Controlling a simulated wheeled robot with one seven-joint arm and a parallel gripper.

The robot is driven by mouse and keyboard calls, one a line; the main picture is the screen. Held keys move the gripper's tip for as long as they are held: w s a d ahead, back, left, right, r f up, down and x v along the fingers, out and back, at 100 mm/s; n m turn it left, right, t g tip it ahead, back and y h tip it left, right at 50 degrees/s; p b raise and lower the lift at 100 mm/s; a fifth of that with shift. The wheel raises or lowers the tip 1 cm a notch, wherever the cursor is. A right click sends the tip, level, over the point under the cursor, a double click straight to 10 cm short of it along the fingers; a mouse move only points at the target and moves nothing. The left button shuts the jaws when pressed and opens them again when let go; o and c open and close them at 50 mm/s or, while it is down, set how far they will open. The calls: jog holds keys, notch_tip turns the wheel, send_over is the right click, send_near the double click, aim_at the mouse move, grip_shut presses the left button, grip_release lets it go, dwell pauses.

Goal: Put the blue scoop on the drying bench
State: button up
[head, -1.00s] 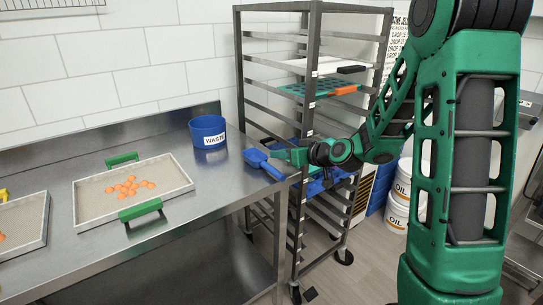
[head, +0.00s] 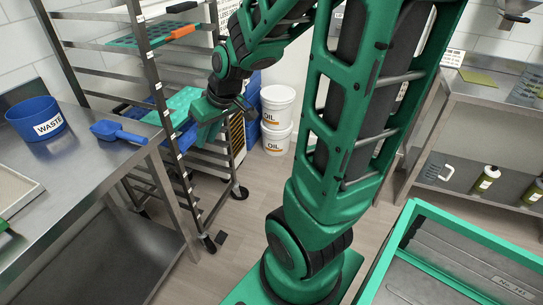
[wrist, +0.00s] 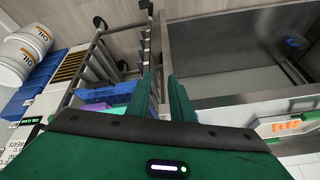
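The blue scoop (head: 118,132) lies on the left steel bench (head: 85,165), its handle pointing right toward the bench's edge. My gripper (head: 190,135) is to the right of the scoop, past that edge and in front of the rack, apart from the scoop. In the wrist view my gripper's two green fingers (wrist: 163,90) stand apart with nothing between them. I cannot tell which surface is the drying bench; another steel bench (head: 480,100) stands at the right in the head view.
A blue waste bin (head: 36,118) stands left of the scoop. The wheeled rack (head: 151,85) holds teal and blue trays close to my gripper. Oil buckets (head: 277,107) stand behind. A green-rimmed container (head: 450,226) is at front right.

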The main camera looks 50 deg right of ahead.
jog(key=s+d+r+m+g, duration=0.1)
jog(key=s+m+g, duration=0.1)
jog(key=s, duration=0.8)
jog(key=s+d+r+m+g, duration=0.1)
jog(key=s+d+m+g, duration=0.1)
jog(key=s, duration=0.9)
jog(key=shift+s+r+m+g+h, duration=0.15)
jog(key=shift+s+m+g+h, duration=0.2)
jog(key=shift+m+g, duration=0.5)
jog(key=shift+w, duration=0.15)
